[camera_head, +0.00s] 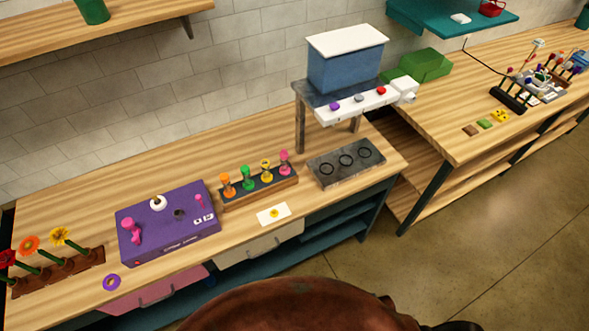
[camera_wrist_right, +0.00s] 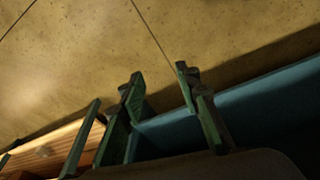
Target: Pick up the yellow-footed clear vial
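The yellow-footed clear vial (camera_head: 266,170) stands upright in a dark slotted wooden rack (camera_head: 262,192) in the head view. It is third from the left, between a green-marked vial (camera_head: 247,178) and a pink-marked vial (camera_head: 285,163). An orange-marked vial (camera_head: 227,185) stands at the rack's left end. My right gripper (camera_wrist_right: 158,82) shows only in the right wrist view, its two fingers apart with nothing between them. It faces the floor beside teal furniture, and no vial is in that view. My left gripper is in neither view.
A purple box (camera_head: 168,226) with pink parts stands left of the rack. A grey tray with rings (camera_head: 346,161) stands right of it. A white card with a yellow mark (camera_head: 273,214) lies in front. A blue bin (camera_head: 345,62) is on a raised stand.

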